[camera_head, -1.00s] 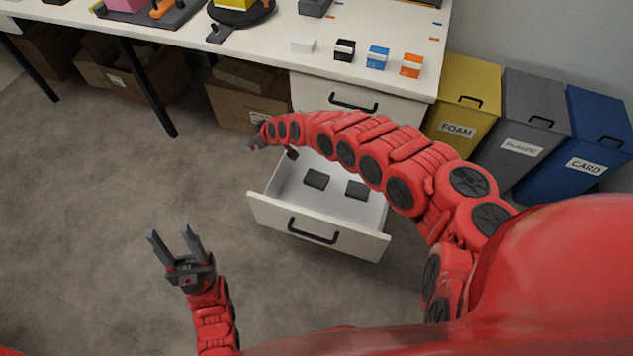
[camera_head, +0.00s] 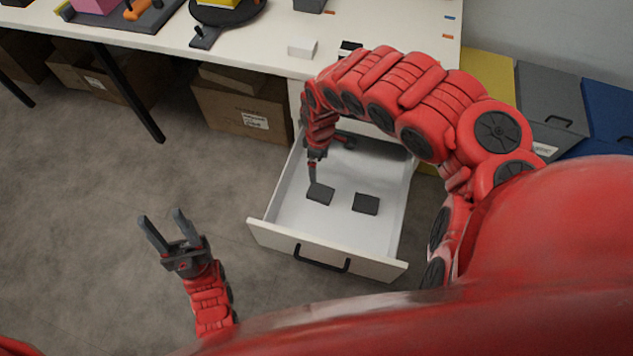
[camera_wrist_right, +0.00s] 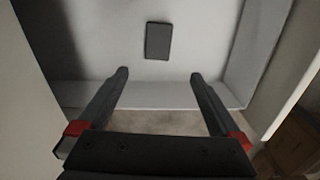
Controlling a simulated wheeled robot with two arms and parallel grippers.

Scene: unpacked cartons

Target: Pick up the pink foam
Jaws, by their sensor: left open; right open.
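A pink block (camera_head: 96,5), which looks like the pink foam, sits on a dark grey tray (camera_head: 125,20) at the desk's far left and is cut off by the top edge. My right gripper (camera_head: 313,178) is far from it, reaching down into the open drawer (camera_head: 335,225). It is open, and the right wrist view shows nothing between its fingers (camera_wrist_right: 159,74). A dark flat pad (camera_wrist_right: 158,41) lies on the drawer floor beyond the fingertips in that view. My left gripper (camera_head: 163,217) is open and empty over the floor, left of the drawer.
Two dark pads, a left one (camera_head: 320,193) and a right one (camera_head: 366,204), lie in the drawer. A small white box (camera_head: 301,48) stands on the desk (camera_head: 270,40). Cartons (camera_head: 240,105) stand underneath. Yellow (camera_head: 487,68), grey (camera_head: 550,90) and blue (camera_head: 608,105) bins stand right.

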